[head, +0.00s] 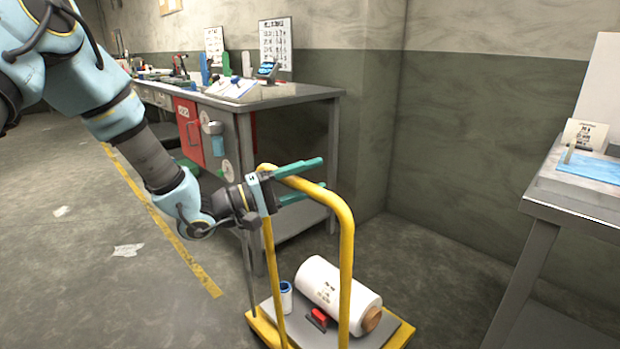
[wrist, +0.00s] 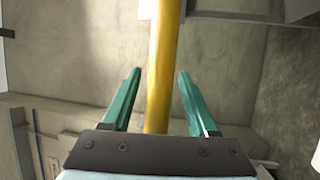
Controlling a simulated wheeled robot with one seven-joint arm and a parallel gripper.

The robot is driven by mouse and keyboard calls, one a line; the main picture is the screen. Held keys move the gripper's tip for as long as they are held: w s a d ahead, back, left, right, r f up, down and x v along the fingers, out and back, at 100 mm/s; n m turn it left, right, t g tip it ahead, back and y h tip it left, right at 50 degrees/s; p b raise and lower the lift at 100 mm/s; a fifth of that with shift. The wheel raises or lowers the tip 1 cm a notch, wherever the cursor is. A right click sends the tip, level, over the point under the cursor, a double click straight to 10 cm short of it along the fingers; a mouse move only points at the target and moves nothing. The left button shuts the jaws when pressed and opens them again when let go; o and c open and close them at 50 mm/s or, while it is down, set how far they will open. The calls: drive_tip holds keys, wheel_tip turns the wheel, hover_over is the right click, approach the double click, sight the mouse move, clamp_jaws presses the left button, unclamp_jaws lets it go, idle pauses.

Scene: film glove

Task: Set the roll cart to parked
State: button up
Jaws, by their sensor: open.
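The roll cart (head: 348,262) has a yellow tubular handle and a grey deck with a yellow edge. It stands on the floor in the lower middle of the head view. A large white roll (head: 335,290) lies on its deck. My gripper (head: 310,180) is at the top of the handle, its green fingers open. In the wrist view the yellow handle bar (wrist: 163,70) passes between the two fingers (wrist: 158,85), with a gap visible on each side. No grip on the bar shows.
A small red part (head: 318,318) and a white-and-blue container (head: 286,296) are on the deck. A grey workbench (head: 270,95) stands behind, and another table (head: 580,195) is at the right. A yellow line (head: 165,225) marks the floor at the left. Floor between cart and right table looks clear.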

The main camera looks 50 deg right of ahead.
clamp_jaws()
idle(1.3)
